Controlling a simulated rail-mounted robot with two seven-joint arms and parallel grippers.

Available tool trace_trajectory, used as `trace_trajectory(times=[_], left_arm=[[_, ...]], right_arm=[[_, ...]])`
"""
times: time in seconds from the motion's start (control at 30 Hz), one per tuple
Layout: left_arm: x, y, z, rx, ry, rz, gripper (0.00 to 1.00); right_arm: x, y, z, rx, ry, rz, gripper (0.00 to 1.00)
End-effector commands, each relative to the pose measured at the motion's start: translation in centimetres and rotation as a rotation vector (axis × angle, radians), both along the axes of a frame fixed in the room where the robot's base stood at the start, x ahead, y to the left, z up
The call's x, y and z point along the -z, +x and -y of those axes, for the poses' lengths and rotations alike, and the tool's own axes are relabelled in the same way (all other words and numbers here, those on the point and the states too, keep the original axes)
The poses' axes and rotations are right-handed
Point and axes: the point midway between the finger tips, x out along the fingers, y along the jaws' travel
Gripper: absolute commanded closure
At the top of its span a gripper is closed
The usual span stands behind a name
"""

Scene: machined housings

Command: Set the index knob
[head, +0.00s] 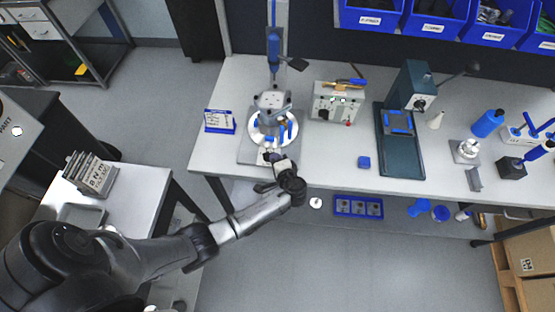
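A grey machined housing (270,99) stands on a round, light plate (291,131) on a square base (247,151) near the bench's front left. Small blue parts sit around the housing. I cannot tell which small part is the index knob; it may be hidden by the gripper. My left gripper (270,151) is at the front edge of this fixture, pointing toward the housing. Its fingers are too small and overlapped to show whether they are open or shut, or whether they touch anything. My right gripper is not in view.
A column with a blue tool (273,48) rises behind the housing. A control box (338,103) and a dark press (402,150) stand to the right. A small sign (220,122) is at left.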

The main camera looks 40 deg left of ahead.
Motion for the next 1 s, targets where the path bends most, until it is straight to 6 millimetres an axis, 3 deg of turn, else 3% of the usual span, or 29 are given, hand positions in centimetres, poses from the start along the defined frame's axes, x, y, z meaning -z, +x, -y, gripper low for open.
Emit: trace_trajectory(times=[1.0], left_arm=[[0.0, 1.1, -0.5, -0.002, -0.001, 0.001, 1.0]], right_arm=[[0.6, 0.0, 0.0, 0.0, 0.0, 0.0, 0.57]])
